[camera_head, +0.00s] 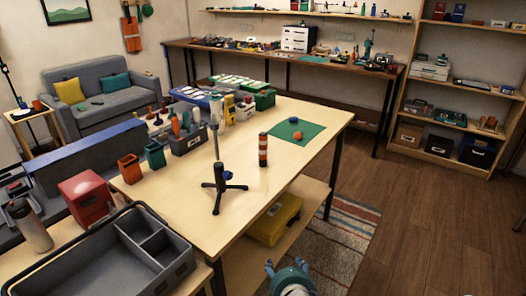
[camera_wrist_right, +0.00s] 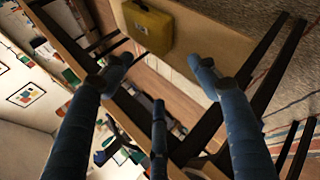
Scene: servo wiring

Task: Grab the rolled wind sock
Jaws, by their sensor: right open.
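My right gripper (camera_head: 284,266) is at the bottom of the head view, in front of the table and low, well apart from the wind sock. In the right wrist view its blue fingers (camera_wrist_right: 160,75) are spread with nothing between them. I cannot make out the wind sock in that view. My left gripper is not in view.
A yellow case (camera_head: 274,220) lies on the table's lower shelf and shows in the wrist view (camera_wrist_right: 148,27). A green mat (camera_head: 297,133) with small balls lies behind the wind sock. A grey tray (camera_head: 125,262) is at front left. The table around the wind sock is clear.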

